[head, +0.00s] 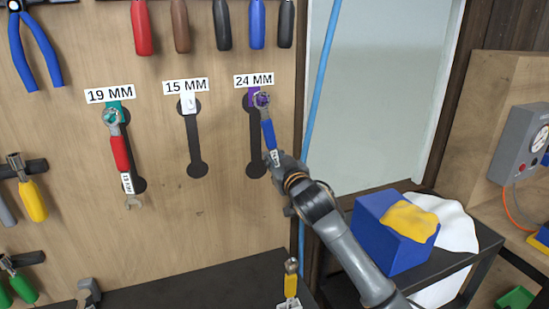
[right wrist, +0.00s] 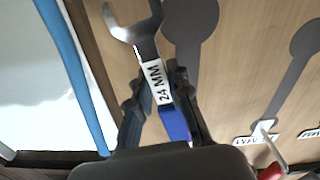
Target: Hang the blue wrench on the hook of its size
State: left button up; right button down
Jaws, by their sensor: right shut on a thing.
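The blue wrench (head: 268,133) has a tag reading 24 MM (right wrist: 157,82). My right gripper (head: 279,162) is shut on its lower part, near the tag; the right wrist view shows the fingers on both sides of it. The open jaw end (right wrist: 135,25) sticks out past the fingers. The ring end (head: 262,100) is up at the purple hook under the 24 MM label (head: 254,80). Purple shows through the ring, but I cannot tell whether the ring is around the hook or in front of it. The wrench tilts slightly. My left gripper is out of view.
A red wrench (head: 121,153) hangs under the 19 MM label (head: 110,95). The white hook (head: 188,103) under the 15 MM label (head: 186,86) is empty. A blue pole (head: 320,85) stands close right of the board. A blue box (head: 385,240) sits lower right.

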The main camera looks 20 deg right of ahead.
jog(key=c, duration=1.2)
grip_release()
jog(key=shift+o, duration=0.2)
